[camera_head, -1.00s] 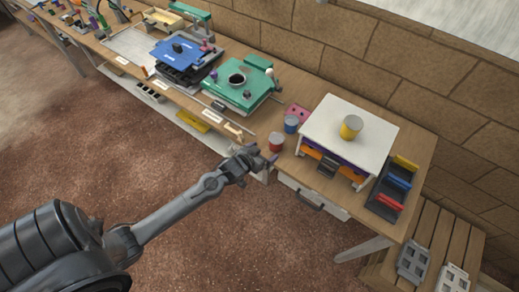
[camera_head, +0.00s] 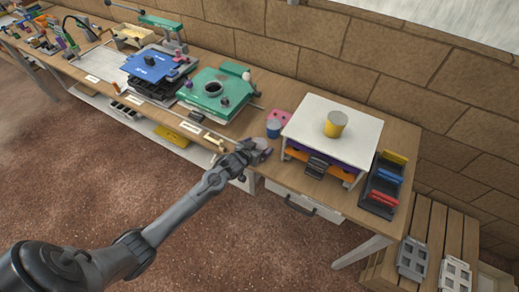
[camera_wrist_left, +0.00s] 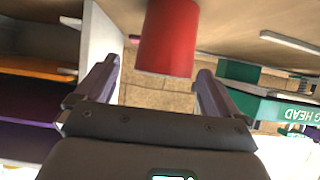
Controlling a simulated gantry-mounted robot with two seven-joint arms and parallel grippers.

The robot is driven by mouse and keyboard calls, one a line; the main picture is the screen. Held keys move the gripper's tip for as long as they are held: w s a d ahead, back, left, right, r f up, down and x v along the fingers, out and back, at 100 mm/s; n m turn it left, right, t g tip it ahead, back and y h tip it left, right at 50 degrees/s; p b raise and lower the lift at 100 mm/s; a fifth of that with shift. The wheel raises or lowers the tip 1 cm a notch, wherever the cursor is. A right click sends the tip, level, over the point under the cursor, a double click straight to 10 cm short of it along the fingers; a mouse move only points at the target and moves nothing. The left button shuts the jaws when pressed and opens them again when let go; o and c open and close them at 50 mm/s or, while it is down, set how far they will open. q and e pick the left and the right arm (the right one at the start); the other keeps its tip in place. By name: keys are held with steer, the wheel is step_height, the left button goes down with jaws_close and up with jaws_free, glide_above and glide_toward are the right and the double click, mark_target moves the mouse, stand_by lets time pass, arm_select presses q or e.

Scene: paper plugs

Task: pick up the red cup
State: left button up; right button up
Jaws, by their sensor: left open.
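The red cup (camera_wrist_left: 168,38) shows in the left wrist view, where the picture is upside down. It stands between and just ahead of the two fingers of my left gripper (camera_wrist_left: 158,70). The fingers are spread apart, with a gap on each side of the cup. In the head view, my left gripper (camera_head: 258,152) is at the table's front edge, left of the white stand. There it hides most or all of the red cup. My right gripper is not in view.
A blue cup (camera_head: 273,129) stands just behind my left gripper, by a pink block (camera_head: 279,116). A white stand (camera_head: 350,150) with a yellow cup (camera_head: 335,124) on top is to the right. A green press (camera_head: 215,95) is to the left.

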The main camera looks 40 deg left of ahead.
mark_target(262, 143)
arm_select(q)
steer(key=shift+b+x, duration=0.4)
steer(key=shift+x, duration=1.85)
steer(key=shift+s+a+f, duration=0.15)
steer(key=c, duration=1)
steer(key=shift+c, duration=0.2)
